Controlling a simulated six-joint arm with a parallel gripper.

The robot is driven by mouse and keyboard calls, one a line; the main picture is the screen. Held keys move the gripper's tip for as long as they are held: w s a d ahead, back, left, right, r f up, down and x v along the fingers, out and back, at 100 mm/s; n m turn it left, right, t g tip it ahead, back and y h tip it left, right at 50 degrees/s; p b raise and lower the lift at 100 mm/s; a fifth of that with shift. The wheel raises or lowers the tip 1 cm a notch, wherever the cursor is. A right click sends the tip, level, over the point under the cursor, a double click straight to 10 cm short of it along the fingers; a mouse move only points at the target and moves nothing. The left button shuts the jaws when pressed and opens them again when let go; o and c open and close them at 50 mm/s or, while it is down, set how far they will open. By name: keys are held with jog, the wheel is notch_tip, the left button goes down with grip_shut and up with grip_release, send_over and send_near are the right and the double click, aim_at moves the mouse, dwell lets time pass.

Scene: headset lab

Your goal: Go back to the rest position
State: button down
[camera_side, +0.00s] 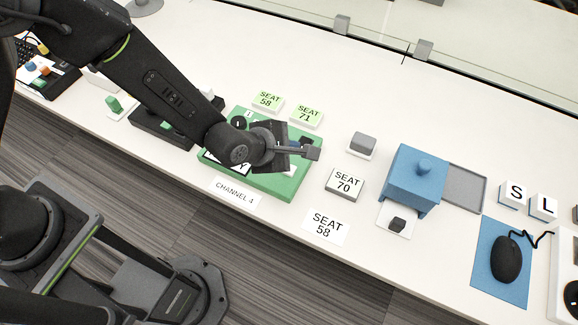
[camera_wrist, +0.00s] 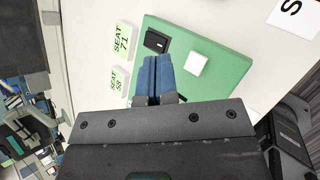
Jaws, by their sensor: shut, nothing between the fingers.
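My gripper (camera_side: 312,152) is shut and empty, held above the right part of the green panel (camera_side: 284,187). In the wrist view its blue fingertips (camera_wrist: 154,72) are pressed together over the green panel (camera_wrist: 222,62). A black switch-like part (camera_wrist: 157,41) and a white square (camera_wrist: 197,64) sit on the panel beyond the fingers. My gripper and wrist hide much of the panel in the side view.
Grey SEAT 70 block (camera_side: 344,183), small grey block (camera_side: 363,143) and blue box with a knob (camera_side: 414,178) stand right of the panel. Green SEAT 71 tag (camera_side: 307,115) lies behind it. A black mouse (camera_side: 506,258) is farther right. A glass screen (camera_side: 350,22) edges the back.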

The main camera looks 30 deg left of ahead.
jog(key=s+a+r+m+g, duration=0.1)
jog(key=a+r+m, duration=0.45)
jog(key=r, duration=0.35)
jog(key=s+a+r+m, duration=0.1)
jog(key=a+r+m, duration=0.3)
jog(key=a+r, duration=0.35)
jog(key=s+a+r+m+g+y, duration=0.1)
jog(key=s+a+r+m+y, duration=0.1)
jog(key=s+a+r+m, duration=0.2)
jog(key=s+a+r+m+y, duration=0.1)
jog(key=s+a+r+m, duration=0.3)
jog(key=s+a+m, duration=0.4)
jog(key=s+a, duration=0.1)
jog(key=s, duration=0.3)
jog(key=shift+s+a+r+m+g+y, duration=0.25)
jog(key=shift+s+r+m+g+y, duration=0.05)
jog(key=shift+m+g+y, duration=0.1)
